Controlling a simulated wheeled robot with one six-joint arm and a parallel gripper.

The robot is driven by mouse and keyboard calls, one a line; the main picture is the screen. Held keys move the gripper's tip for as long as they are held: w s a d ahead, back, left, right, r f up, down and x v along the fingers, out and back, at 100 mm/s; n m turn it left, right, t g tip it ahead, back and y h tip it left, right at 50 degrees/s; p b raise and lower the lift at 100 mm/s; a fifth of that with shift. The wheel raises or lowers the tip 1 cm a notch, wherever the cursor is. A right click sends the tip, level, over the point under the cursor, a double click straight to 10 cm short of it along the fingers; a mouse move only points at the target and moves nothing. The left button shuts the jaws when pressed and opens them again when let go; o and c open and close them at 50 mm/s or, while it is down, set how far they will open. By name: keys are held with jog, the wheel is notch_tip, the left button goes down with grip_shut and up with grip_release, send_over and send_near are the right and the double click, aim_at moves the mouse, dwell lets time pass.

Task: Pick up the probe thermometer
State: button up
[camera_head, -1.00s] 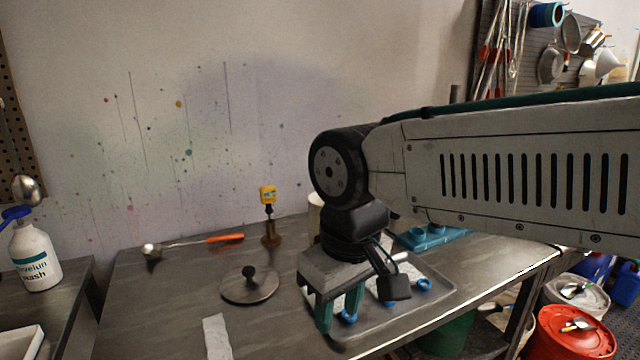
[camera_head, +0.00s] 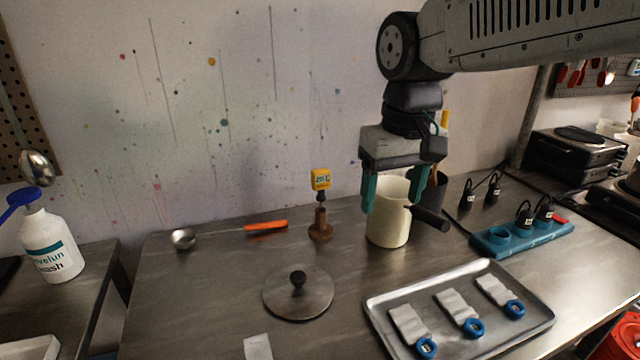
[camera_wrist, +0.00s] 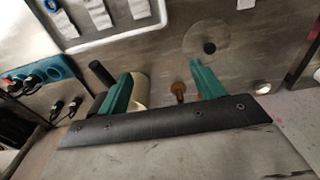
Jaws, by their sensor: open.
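The probe thermometer (camera_head: 321,180) has a yellow head with a small display and stands upright in a brown wooden holder (camera_head: 320,226) on the metal table. My gripper (camera_head: 391,205) is open, with teal fingers, up and to the right of the thermometer in the head view, in front of or above a cream pot. Nothing is seen held between the fingers. In the wrist view, the fingers of my gripper (camera_wrist: 160,85) are spread wide, and the brown holder (camera_wrist: 179,92) shows between them. The thermometer's yellow head is not clear in that view.
A cream pot (camera_head: 388,228) with a dark handle stands right of the holder. A round lid (camera_head: 318,292) lies in front. An orange-handled ladle (camera_head: 266,227) lies left. A metal tray (camera_head: 377,305) with fabric strips and a blue socket block (camera_head: 545,234) are at right.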

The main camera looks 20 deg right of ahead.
jog(key=w, duration=1.5)
send_over(321, 170)
jog(key=f, duration=0.3)
jog(key=shift+s+d+f+g, duration=0.1)
jog(key=shift+s+d+g, duration=0.1)
jog(key=shift+d+g, duration=0.2)
jog(key=shift+w+a+f, duration=0.1)
jog(key=shift+w+f, duration=0.2)
jog(key=shift+f, duration=0.3)
jog(key=f, duration=0.7)
jog(key=shift+a, duration=0.35)
jog(key=shift+s, duration=0.1)
jog(key=c, duration=1.1)
